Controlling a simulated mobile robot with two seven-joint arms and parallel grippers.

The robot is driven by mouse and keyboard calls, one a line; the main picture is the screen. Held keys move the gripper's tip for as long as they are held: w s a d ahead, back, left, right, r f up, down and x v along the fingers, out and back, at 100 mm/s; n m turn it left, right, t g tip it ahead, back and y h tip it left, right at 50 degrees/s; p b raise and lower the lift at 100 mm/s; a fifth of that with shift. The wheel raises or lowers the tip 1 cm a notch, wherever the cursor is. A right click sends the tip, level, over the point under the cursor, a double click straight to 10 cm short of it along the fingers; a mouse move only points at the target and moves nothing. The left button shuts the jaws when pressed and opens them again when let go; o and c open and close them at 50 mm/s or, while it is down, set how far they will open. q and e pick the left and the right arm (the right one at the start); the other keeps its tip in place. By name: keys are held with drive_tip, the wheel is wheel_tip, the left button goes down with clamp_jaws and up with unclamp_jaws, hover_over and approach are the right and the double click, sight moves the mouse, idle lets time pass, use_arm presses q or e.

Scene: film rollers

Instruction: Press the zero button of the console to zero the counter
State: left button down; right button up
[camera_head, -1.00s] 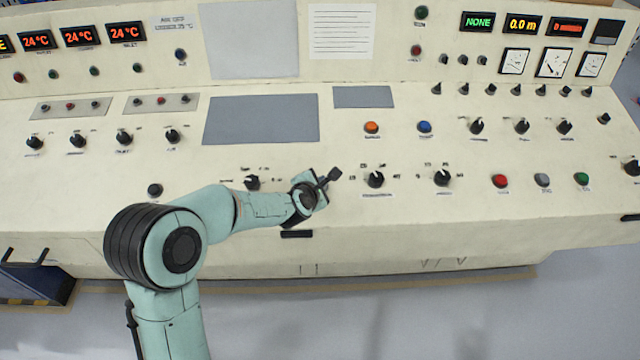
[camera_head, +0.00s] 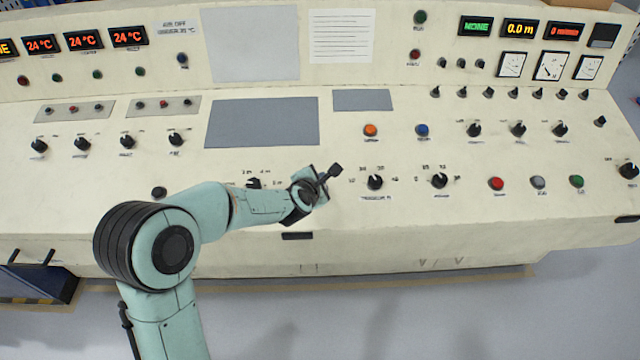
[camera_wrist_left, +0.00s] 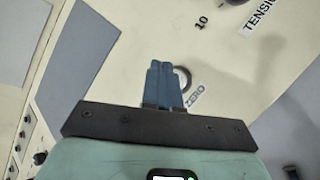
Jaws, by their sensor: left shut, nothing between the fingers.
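The cream console (camera_head: 420,215) fills the head view. My left gripper (camera_head: 333,171) is over its sloping front panel, left of a black knob, with its fingers shut and empty. In the left wrist view the blue fingers (camera_wrist_left: 162,84) are together beside a dark ring (camera_wrist_left: 185,78) next to the printed word ZERO (camera_wrist_left: 195,95). The fingers hide part of this ring, and its middle is not clear. I cannot tell whether they touch the panel. In the head view the zero button is not distinguishable near my gripper. A yellow display (camera_head: 520,28) reads 0.0 m. My right gripper is out of view.
Black knobs (camera_head: 375,182) and (camera_head: 439,181) stand right of my gripper. Red (camera_head: 496,184), grey (camera_head: 539,182) and green (camera_head: 577,181) buttons are farther right. Orange (camera_head: 370,130) and blue (camera_head: 422,130) buttons sit above. A grey screen (camera_head: 262,122) lies up-left.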

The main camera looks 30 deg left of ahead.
use_arm(q)
drive_tip(key=r, duration=0.1)
drive_tip(key=r+p, duration=0.1)
drive_tip(key=shift+s+d+r, duration=0.15)
drive_tip(key=shift+s+r, duration=0.05)
drive_tip(key=shift+r, duration=0.2)
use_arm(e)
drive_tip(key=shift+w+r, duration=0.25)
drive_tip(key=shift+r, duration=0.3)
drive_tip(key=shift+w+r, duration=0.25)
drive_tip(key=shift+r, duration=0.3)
